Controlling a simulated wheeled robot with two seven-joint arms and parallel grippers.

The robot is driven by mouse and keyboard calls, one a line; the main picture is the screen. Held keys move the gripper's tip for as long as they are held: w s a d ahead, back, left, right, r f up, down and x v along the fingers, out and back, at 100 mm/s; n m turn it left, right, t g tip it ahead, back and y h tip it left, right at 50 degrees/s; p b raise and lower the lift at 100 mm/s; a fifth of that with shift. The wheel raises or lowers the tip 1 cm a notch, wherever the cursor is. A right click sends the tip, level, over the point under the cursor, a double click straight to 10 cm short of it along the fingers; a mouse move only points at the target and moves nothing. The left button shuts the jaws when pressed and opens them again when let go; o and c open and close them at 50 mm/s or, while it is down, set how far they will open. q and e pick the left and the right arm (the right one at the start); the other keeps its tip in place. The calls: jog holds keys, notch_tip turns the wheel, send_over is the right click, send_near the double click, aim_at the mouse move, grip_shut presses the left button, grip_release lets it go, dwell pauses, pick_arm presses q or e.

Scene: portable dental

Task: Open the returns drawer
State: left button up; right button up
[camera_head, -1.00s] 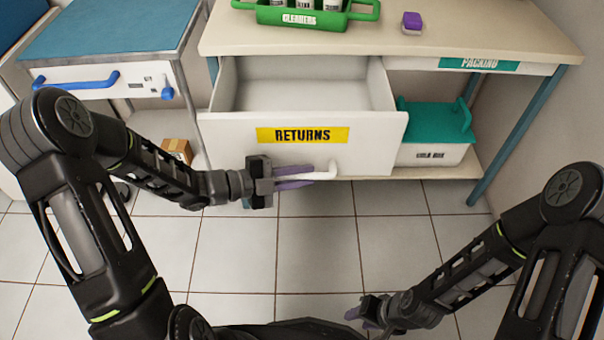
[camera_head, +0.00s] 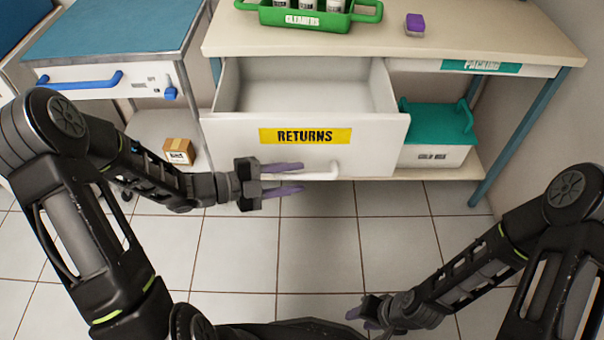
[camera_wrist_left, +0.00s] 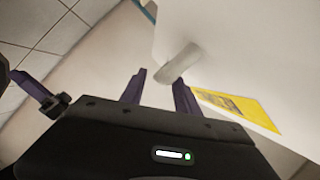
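The returns drawer (camera_head: 375,131) stands pulled out from under the bench and looks empty inside. Its white front carries a yellow RETURNS label (camera_head: 305,136), which also shows in the left wrist view (camera_wrist_left: 240,106). A white bar handle (camera_head: 318,174) runs low on the front, and its end shows in the left wrist view (camera_wrist_left: 179,64). My left gripper (camera_head: 292,178) is open at the left end of the handle, its purple fingers apart and not closed on it. My right gripper (camera_head: 363,313) is low over the floor, away from the drawer; its finger opening is unclear.
A green cleaners caddy (camera_head: 320,20) and a purple-topped block (camera_head: 414,25) stand on the bench top. A teal-lidded box (camera_head: 432,157) sits on the lower shelf at right. A blue-topped cart (camera_head: 110,32) and a small cardboard box (camera_head: 179,151) are at left. The floor in front is clear.

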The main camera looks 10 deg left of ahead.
pick_arm(q)
jog(key=v, duration=0.4)
jog(key=shift+s+a+r+p, duration=0.1)
jog(key=shift+s+a+p, duration=0.05)
jog(key=shift+a+p, duration=0.2)
